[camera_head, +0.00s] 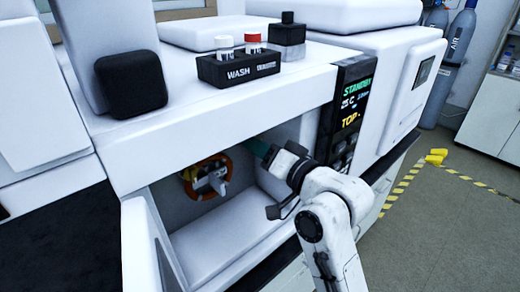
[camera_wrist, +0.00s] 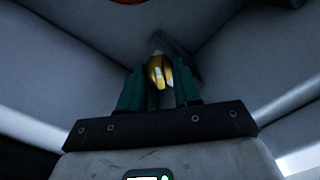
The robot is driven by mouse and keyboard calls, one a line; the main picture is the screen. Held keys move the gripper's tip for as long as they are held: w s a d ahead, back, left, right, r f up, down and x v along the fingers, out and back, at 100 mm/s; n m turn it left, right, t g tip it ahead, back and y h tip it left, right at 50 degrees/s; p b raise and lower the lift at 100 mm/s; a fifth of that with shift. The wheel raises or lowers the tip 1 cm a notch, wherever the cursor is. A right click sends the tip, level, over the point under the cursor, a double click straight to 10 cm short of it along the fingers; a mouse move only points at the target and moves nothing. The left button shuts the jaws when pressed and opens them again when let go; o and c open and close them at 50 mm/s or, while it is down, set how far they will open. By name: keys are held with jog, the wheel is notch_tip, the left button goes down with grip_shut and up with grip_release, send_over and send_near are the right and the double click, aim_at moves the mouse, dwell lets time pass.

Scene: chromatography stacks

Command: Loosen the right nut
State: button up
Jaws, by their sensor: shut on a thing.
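My gripper (camera_head: 260,148) reaches into the open compartment (camera_head: 240,215) of the white instrument, at its right inner wall. In the wrist view, its two dark green fingers (camera_wrist: 160,84) are shut on a yellow, brass-coloured nut (camera_wrist: 157,68), which sits between the fingertips. A dark pointed shape rises behind the nut, too dim to make out. In the head view the nut is hidden by my gripper and the compartment's upper edge. An orange ring (camera_head: 207,177) with pale fittings hangs on the back wall, with a yellow piece (camera_head: 187,174) at its left.
The compartment door (camera_head: 145,245) stands open at the left. On top are a black WASH rack (camera_head: 238,70) with vials, a dark bottle (camera_head: 287,38) and a black block (camera_head: 130,82).

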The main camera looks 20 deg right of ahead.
jog(key=shift+f+n+b, duration=0.2)
jog(key=shift+n+b, duration=1.15)
jog(key=shift+n, duration=2.85)
jog(key=o, duration=0.7)
jog(key=shift+r, duration=0.1)
jog(key=shift+c, duration=0.2)
jog(key=v, duration=1.1)
jog(key=shift+b, duration=0.35)
